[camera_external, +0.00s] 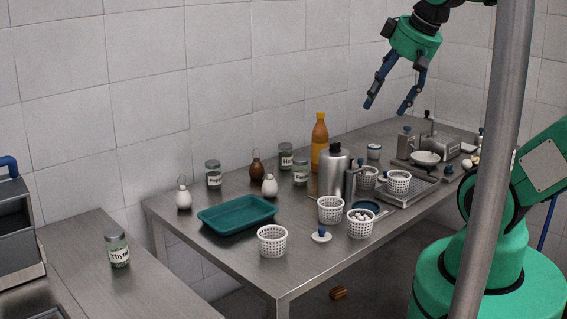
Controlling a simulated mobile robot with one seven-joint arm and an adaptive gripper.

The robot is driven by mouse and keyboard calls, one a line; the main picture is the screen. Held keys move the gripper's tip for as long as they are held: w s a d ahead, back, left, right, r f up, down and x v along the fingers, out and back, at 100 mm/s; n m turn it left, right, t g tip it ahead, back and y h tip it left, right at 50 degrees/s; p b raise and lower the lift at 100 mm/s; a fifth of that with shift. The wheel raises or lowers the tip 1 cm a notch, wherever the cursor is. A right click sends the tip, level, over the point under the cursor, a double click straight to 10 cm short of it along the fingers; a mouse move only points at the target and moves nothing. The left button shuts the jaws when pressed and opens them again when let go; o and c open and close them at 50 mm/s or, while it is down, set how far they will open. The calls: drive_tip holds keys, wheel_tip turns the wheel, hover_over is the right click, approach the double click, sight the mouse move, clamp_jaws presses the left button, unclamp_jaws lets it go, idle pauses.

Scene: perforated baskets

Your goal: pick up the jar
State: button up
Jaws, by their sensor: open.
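Several labelled glass jars with dark lids are in view. One jar marked "Thyme" (119,252) stands upright on the left counter. Another jar (213,176) stands at the back of the main table, left of a brown bottle. Two more jars, one at the back (286,157) and one in front of it (301,174), stand left of an orange bottle. Which one the task means I cannot tell. My gripper (386,108) is open and empty, pointing down, high above the back right of the table and apart from all the jars.
A teal tray (237,228) lies on the table (225,257). White perforated baskets (272,241) stand along the front and centre. The orange bottle (320,145) and a metal canister (334,174) stand mid-table. A vertical pole (491,160) crosses the view at right. The left counter around the Thyme jar is clear.

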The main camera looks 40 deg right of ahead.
drive_tip(key=w, duration=0.1)
drive_tip(key=m+g+p, duration=0.1)
drive_tip(key=g+p, duration=0.5)
hover_over(302, 159)
wheel_tip(302, 159, down, 23)
drive_tip(key=shift+f, duration=0.15)
drive_tip(key=shift+f+b, duration=0.4)
drive_tip(key=shift+f, duration=3.85)
